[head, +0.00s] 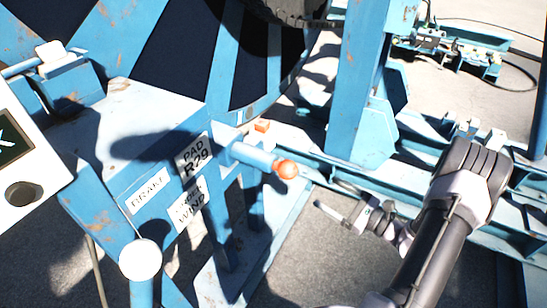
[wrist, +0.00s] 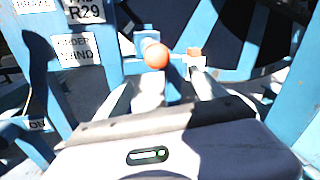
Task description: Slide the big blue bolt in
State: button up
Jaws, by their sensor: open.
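The big blue bolt (head: 252,155) sticks out sideways from the blue frame beside the PAD R29 label. It ends in an orange ball knob (head: 287,169), which also shows in the wrist view as an orange ball (wrist: 157,55). My gripper (head: 345,212) is open and empty, below and right of the knob in the head view, apart from it. In the wrist view the knob appears just beyond and between my two fingertips (wrist: 164,78). The bolt's inner end is hidden in the frame.
A small orange block (head: 262,125) sits behind the bolt. The blue frame carries BRAKE (head: 148,190) and wind labels (head: 187,205). A round white knob (head: 140,259) stands at lower left. A blue post (head: 357,80) and rails lie behind; bare ground is open below my gripper.

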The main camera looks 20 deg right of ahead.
aim_at(286, 169)
jog(key=b+x, duration=0.1)
jog(key=x, duration=0.4)
jog(key=b+x, duration=0.1)
jog(key=x, duration=0.5)
jog(key=b+x, duration=0.1)
jog(key=x, duration=0.4)
jog(key=shift+a, duration=0.5)
jog(key=shift+w, duration=0.1)
grip_shut()
